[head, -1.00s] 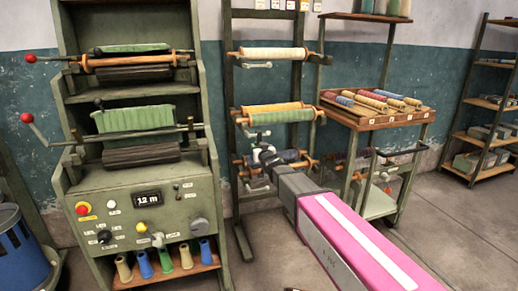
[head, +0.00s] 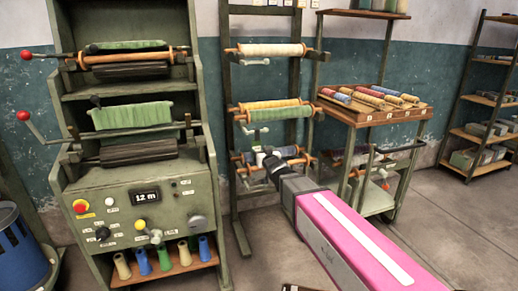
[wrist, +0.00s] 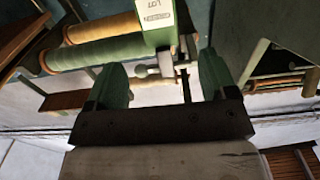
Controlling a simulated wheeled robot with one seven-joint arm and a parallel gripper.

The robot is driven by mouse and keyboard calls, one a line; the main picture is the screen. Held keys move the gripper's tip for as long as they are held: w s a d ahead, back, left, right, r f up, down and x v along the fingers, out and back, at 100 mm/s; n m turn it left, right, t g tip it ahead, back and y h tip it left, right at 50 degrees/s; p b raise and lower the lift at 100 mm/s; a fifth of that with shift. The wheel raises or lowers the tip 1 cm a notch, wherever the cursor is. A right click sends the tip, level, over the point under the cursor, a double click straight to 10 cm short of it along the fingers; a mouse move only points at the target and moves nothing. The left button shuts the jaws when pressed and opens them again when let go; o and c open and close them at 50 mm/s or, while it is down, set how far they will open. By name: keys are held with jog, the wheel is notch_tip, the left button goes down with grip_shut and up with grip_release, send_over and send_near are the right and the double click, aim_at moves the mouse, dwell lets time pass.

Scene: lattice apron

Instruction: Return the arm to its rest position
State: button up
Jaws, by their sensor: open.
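My arm reaches in from the lower right in the head view, with a pink and white link. My gripper (head: 270,165) is at its far end, in front of the lower rolls of the middle rack (head: 240,140). In the wrist view my gripper (wrist: 165,85) shows two green fingers spread apart on a dark bar. A pale green piece with a small printed label (wrist: 157,20) shows beyond the fingers. I cannot tell whether anything touches them.
A green machine (head: 130,200) with cranks, cloth rolls and a dial panel stands at left. A cart with a tray of coloured rolls (head: 375,105) stands right of the rack. A blue bin (head: 15,250) is at far left. The floor (head: 450,230) at right is clear.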

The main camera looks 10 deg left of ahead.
jog(key=s+d+f+m+g+h, duration=0.1)
jog(key=d+f+g+h, duration=0.15)
jog(key=d+f, duration=0.5)
jog(key=s+d+f+m+g+h, duration=0.2)
jog(key=d+f+h, duration=0.15)
jog(key=d, duration=0.65)
jog(key=s+d+f+m+g+h, duration=0.1)
jog(key=d+f+g+h, duration=0.1)
jog(key=d+f, duration=0.5)
jog(key=s+d+f+m+g, duration=0.1)
jog(key=s+d+f+g, duration=0.2)
jog(key=s+d, duration=0.4)
jog(key=s+d+f+m+g+h, duration=0.1)
jog(key=s+d+f+g, duration=0.3)
jog(key=s+d+g, duration=0.2)
jog(key=s+d, duration=0.1)
jog(key=d, duration=0.1)
jog(key=shift+d+f, duration=0.2)
jog(key=shift+d, duration=0.2)
